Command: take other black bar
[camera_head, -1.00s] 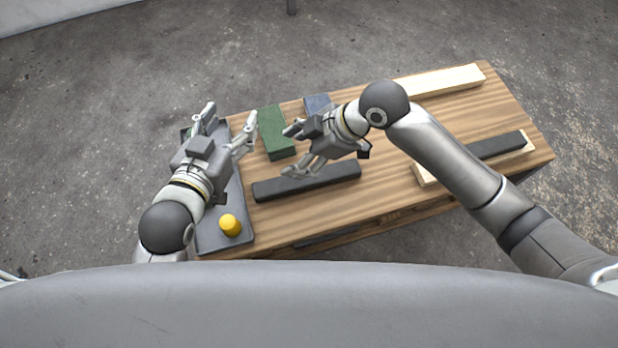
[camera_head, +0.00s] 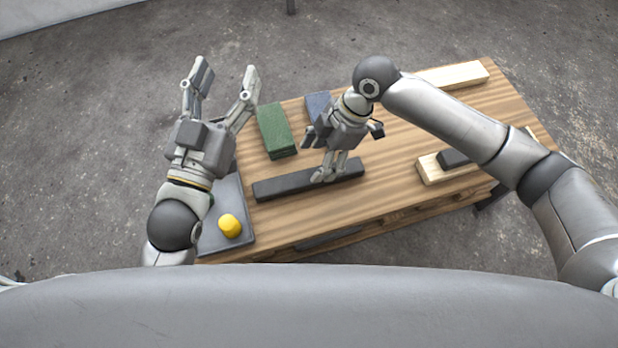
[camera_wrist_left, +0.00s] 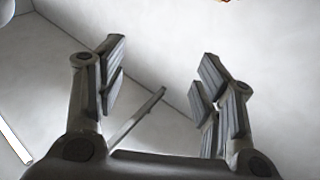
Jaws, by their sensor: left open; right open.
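One black bar (camera_head: 290,184) lies flat on the wooden table near its front edge, left of centre. Another black bar (camera_head: 455,158) lies on a pale wooden block (camera_head: 433,171) at the right, partly hidden by my right arm. My right gripper (camera_head: 328,176) is open, with its fingertips pointing down at the first bar, over its right half. I cannot tell whether the fingers touch it. My left gripper (camera_head: 222,76) is open and empty, raised at the left of the table. In the left wrist view its two fingers (camera_wrist_left: 165,90) stand wide apart with nothing between them.
A green block (camera_head: 276,130) and a blue block (camera_head: 318,104) lie behind the first bar. A grey tray (camera_head: 208,240) with a yellow cylinder (camera_head: 229,225) is at the left edge. A pale plank (camera_head: 462,76) lies at the back right. The middle of the table (camera_head: 385,175) is clear.

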